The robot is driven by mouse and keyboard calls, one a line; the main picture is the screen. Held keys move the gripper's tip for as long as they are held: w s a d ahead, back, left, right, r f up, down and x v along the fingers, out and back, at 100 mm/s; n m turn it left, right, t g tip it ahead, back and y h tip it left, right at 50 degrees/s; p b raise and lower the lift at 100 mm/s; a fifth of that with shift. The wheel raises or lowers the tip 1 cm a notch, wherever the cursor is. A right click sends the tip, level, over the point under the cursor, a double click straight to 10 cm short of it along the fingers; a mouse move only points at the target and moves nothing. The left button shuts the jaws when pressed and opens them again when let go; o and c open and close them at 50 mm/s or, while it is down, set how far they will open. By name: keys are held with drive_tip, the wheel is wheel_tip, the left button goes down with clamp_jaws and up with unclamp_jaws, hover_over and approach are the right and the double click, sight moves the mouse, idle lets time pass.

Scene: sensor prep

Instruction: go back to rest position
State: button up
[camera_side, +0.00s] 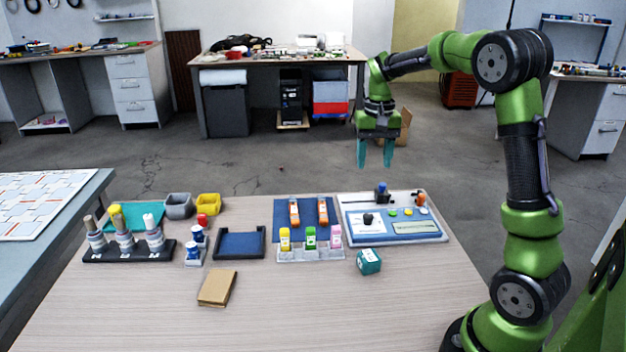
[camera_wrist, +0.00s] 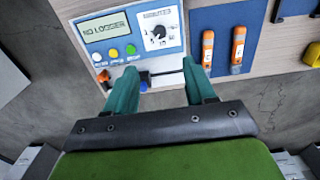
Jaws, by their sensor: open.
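My gripper (camera_side: 376,153) is raised in the air over the back edge of the table, with its two teal fingers pointing down. The fingers are apart with nothing between them. In the wrist view my gripper (camera_wrist: 160,82) shows its two fingers spread, with the control panel (camera_wrist: 126,35) beyond them. In the side view the control panel (camera_side: 432,238) lies flat at the table's right end, below and in front of my gripper. The panel's display reads "NO LOGGER", with a dial and several coloured buttons next to it.
The wooden table (camera_side: 330,290) also holds a blue mat (camera_side: 309,211) with two orange devices, a rack (camera_side: 310,254) of coloured items, a teal cube (camera_side: 369,262), a brown box (camera_side: 217,288), a blue-lined tray (camera_side: 240,243) and a stand with pegs (camera_side: 127,250). The table's front is clear.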

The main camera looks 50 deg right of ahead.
drive_tip(key=shift+r, duration=0.95)
